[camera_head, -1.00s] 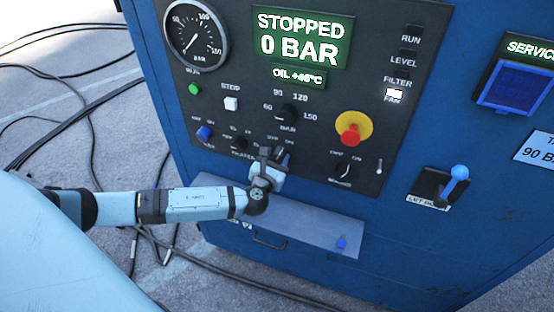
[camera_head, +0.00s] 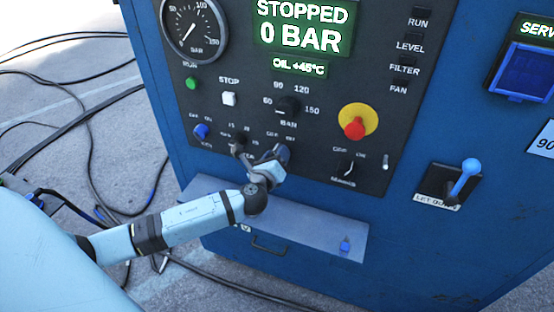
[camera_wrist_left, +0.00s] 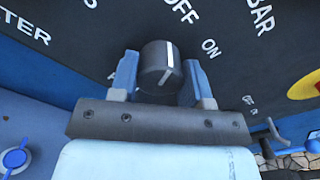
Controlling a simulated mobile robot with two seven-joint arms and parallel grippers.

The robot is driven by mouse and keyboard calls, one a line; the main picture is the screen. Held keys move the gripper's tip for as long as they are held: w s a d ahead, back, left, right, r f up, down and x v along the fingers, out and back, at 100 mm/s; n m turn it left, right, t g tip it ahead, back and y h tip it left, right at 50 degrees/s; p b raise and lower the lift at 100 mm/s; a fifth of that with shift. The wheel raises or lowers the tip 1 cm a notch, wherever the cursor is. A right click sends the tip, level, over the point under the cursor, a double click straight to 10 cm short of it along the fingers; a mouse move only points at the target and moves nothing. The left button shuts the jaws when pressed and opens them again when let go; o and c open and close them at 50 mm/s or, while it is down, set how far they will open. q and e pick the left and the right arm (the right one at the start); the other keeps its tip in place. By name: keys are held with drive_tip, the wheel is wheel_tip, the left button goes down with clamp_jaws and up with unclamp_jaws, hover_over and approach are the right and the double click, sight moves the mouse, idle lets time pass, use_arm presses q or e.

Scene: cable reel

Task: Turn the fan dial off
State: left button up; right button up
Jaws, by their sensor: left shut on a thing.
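The fan dial (camera_wrist_left: 158,66) is a round black knob with a white pointer line, on the dark control panel. In the left wrist view it sits between the two blue fingers of my left gripper (camera_wrist_left: 160,80), which is shut on it. The pointer line points up and slightly right, toward the OFF lettering (camera_wrist_left: 182,12); ON lies further right. In the head view my left gripper (camera_head: 270,160) is at the lower middle of the panel and largely hides the dial. The FAN lamp (camera_head: 398,89) looks dark. My right gripper is not in view.
A black knob (camera_head: 288,107) sits above the gripper, and a red-and-yellow stop button (camera_head: 356,124) to its right. A grey ledge (camera_head: 310,226) juts out below. A blue-handled lever (camera_head: 464,180) stands at right.

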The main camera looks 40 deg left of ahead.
use_arm(q)
drive_tip(key=shift+n, duration=0.5)
drive_tip(key=o, duration=0.9)
drive_tip(key=b+v, duration=0.2)
drive_tip(key=v, duration=1.1)
drive_tip(key=shift+s, duration=0.4)
drive_tip(key=shift+f, duration=0.1)
